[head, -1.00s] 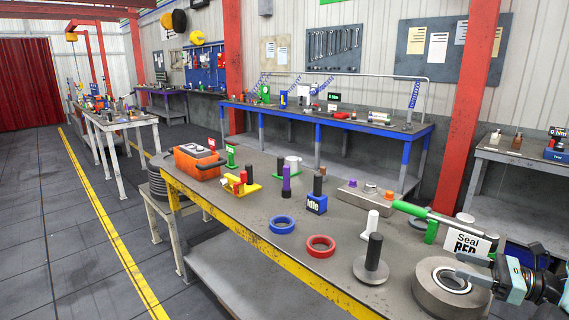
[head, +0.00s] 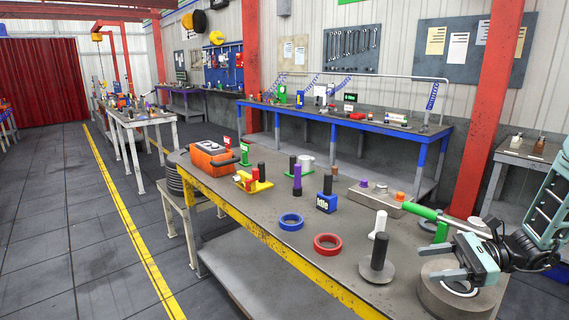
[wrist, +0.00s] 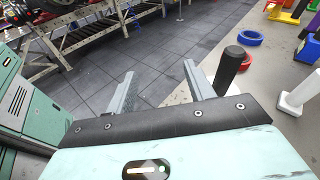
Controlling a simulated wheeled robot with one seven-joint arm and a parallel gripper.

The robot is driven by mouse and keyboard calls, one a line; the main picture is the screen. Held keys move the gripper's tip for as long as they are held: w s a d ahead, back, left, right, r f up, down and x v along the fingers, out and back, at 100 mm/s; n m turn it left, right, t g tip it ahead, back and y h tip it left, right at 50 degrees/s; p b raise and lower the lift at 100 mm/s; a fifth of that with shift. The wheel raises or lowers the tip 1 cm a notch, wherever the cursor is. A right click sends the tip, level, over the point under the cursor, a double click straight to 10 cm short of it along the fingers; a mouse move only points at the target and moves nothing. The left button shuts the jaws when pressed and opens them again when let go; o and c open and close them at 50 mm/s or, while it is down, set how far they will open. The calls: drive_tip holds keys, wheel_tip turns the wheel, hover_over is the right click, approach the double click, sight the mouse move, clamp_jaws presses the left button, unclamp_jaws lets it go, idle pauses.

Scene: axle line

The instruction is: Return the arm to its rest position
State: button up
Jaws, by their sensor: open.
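My gripper (head: 458,260) is at the right of the head view, above the thick grey ring-shaped block (head: 437,299) at the bench's near right end. Its two fingers are apart and point left, with nothing between them. In the wrist view my gripper (wrist: 158,72) also shows open and empty, with dark floor and a bench edge beyond the fingers. My arm bends up behind it at the right edge of the head view. The block's middle is partly hidden by the gripper.
On the yellow-edged bench (head: 262,238) stand a black post on a grey disc (head: 377,268), a white peg (head: 379,226), a red ring (head: 327,244), a blue ring (head: 291,221) and a green-ended tool (head: 420,211). Open floor (head: 70,230) lies left.

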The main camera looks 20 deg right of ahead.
drive_tip(key=a+r+n+g+h, duration=0.1)
drive_tip(key=a+r+n+g, duration=0.1)
drive_tip(key=a+n+g, duration=0.85)
drive_tip(key=s+a+r+n+t+h, duration=0.2)
drive_tip(key=s+a+n+h, duration=0.4)
drive_tip(key=a+n, duration=0.3)
drive_tip(key=s+a+r+n+t+h, duration=0.1)
drive_tip(key=s+a+r+n+h, duration=0.2)
drive_tip(key=a, duration=1.1)
drive_tip(key=shift+s+a+n+t+h, duration=0.15)
drive_tip(key=shift+s+n+t+h, duration=0.2)
drive_tip(key=shift+s+n+h, duration=2)
drive_tip(key=shift+s+n+y, duration=0.1)
drive_tip(key=shift+n+y, duration=0.55)
drive_tip(key=shift+n, duration=0.45)
